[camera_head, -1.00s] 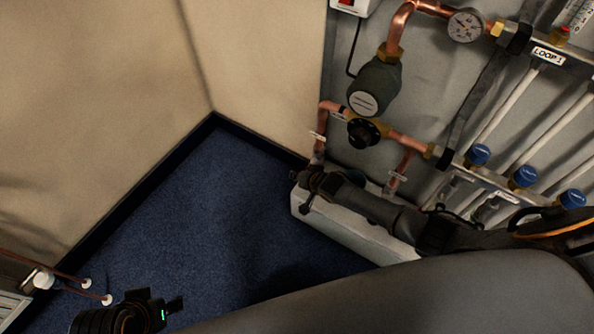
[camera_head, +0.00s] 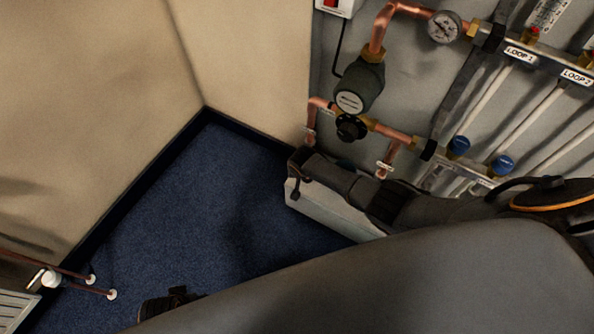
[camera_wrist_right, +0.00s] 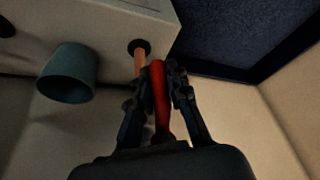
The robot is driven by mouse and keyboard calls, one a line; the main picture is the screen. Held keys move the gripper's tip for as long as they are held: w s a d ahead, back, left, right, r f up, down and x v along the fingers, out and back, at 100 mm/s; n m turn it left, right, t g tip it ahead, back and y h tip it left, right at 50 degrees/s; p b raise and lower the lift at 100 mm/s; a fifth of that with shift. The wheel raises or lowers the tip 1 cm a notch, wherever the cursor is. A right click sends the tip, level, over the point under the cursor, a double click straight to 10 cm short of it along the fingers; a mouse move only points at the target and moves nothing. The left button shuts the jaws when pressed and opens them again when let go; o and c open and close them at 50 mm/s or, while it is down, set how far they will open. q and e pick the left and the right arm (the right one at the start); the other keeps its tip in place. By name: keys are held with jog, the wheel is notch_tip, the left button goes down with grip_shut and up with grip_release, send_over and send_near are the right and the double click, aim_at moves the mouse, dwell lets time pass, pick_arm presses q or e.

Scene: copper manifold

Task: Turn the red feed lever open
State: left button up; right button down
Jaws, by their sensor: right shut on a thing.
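The red feed lever (camera_wrist_right: 160,97) shows in the right wrist view, between the two dark fingers of my right gripper (camera_wrist_right: 162,80). The fingers are shut on it. A copper pipe (camera_wrist_right: 139,62) runs from beside the lever to a dark ring in a white box. In the head view my right gripper (camera_head: 302,163) is low on the manifold, at the white box; the lever itself is hidden there. Part of what appears to be my left gripper (camera_head: 170,303) shows at the bottom edge, mostly hidden; its jaws cannot be made out.
The manifold above has a pump (camera_head: 358,87), a round gauge (camera_head: 444,27), a black knob (camera_head: 351,128) and blue caps (camera_head: 459,146). The white box (camera_head: 325,211) stands below. A blue-grey cylinder (camera_wrist_right: 66,75) is beside the lever's pipe. Blue carpet (camera_head: 200,220) is open at left.

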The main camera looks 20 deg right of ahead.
dwell(0.4)
jog(key=c, duration=1.3)
grip_release()
jog(key=v, duration=1.2)
jog(key=shift+w, duration=0.15)
